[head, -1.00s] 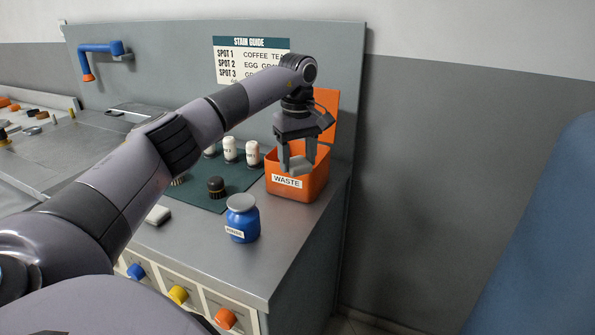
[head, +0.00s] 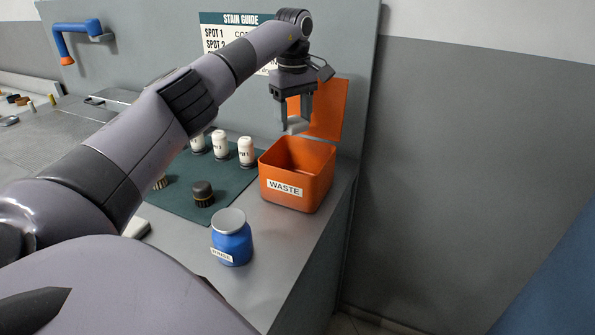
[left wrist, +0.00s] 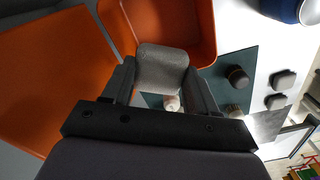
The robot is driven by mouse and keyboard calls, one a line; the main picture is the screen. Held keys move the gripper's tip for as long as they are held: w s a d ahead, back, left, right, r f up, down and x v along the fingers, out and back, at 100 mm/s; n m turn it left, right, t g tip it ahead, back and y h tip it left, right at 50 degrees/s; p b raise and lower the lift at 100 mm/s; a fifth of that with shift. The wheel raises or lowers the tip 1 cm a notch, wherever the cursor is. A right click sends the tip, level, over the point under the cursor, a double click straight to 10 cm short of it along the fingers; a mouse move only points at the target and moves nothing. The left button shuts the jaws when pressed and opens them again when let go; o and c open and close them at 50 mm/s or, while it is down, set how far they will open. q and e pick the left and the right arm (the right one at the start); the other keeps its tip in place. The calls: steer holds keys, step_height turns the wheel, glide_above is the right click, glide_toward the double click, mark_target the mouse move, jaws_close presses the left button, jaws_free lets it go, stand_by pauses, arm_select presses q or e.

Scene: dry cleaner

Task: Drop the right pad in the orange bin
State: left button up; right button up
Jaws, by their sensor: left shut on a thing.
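The orange bin (head: 318,193), labelled WASTE, stands open at the right end of the counter, its lid (head: 327,108) raised at the back. My left gripper (head: 296,122) is shut on a pale grey pad (head: 293,126), held above the bin's back left part. The left wrist view shows the pad (left wrist: 160,66) between both fingers, overlapping the bin's rim (left wrist: 212,58) in the picture; the exact height is unclear. Two other grey pads (left wrist: 283,80) (left wrist: 275,101) lie on the counter in that view. My right gripper is out of view.
White bottles (head: 246,151) and dark brushes (head: 203,193) stand on a green mat (head: 226,185) to the left. The stain guide (head: 221,32) hangs on the back panel.

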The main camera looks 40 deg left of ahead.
arm_select(q)
steer(key=shift+s+f, duration=0.1)
steer(key=shift+f, duration=2.75)
steer(key=o, duration=1.1)
steer(key=shift+r, duration=3.6)
steer(key=shift+d+f, duration=0.1)
